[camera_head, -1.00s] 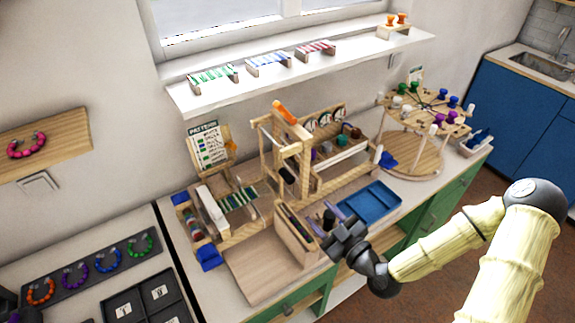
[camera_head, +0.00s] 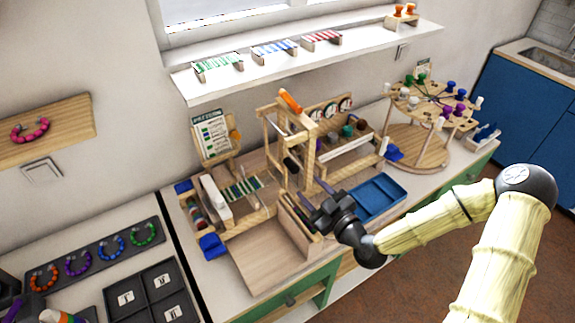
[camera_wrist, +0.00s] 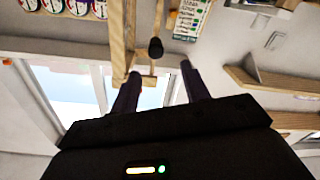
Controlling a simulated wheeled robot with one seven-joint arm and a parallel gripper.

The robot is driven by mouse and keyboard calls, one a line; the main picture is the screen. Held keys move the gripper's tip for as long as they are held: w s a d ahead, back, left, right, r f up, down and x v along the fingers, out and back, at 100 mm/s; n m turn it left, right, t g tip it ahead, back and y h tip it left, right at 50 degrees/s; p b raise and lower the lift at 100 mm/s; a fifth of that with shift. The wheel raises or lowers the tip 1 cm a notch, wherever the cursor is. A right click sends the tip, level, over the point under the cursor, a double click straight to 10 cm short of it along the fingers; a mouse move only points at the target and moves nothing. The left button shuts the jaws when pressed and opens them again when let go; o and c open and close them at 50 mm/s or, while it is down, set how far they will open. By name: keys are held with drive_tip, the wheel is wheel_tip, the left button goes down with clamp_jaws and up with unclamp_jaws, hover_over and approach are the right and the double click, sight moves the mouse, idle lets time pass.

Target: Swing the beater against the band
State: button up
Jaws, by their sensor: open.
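The wooden loom frame (camera_head: 308,160) stands mid-bench. A dark knob (camera_head: 291,164) hangs on it, apparently the beater's handle; the wrist view shows this knob (camera_wrist: 155,48) on a thin wooden bar (camera_wrist: 158,16) just beyond the fingers. The striped green and white band (camera_head: 243,189) lies left of the frame, with a gap between it and the knob. My gripper (camera_head: 322,208) is in front and to the right of the frame. In the wrist view my gripper (camera_wrist: 158,74) has its two fingers apart with nothing between them. Whether the beater touches the band is too small to tell.
An upright wooden board (camera_head: 292,226) stands just in front of the frame. A blue tray (camera_head: 376,198) lies to the right, and a round bead stand (camera_head: 420,150) farther right. A white shelf (camera_head: 300,68) hangs above. A pattern card (camera_head: 211,135) stands behind the band.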

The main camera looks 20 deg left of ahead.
sight(287, 164)
drive_tip(key=p+x, duration=0.3)
drive_tip(key=x, duration=0.8)
drive_tip(key=shift+w+a, duration=0.3)
drive_tip(key=shift+c, duration=0.3)
clamp_jaws()
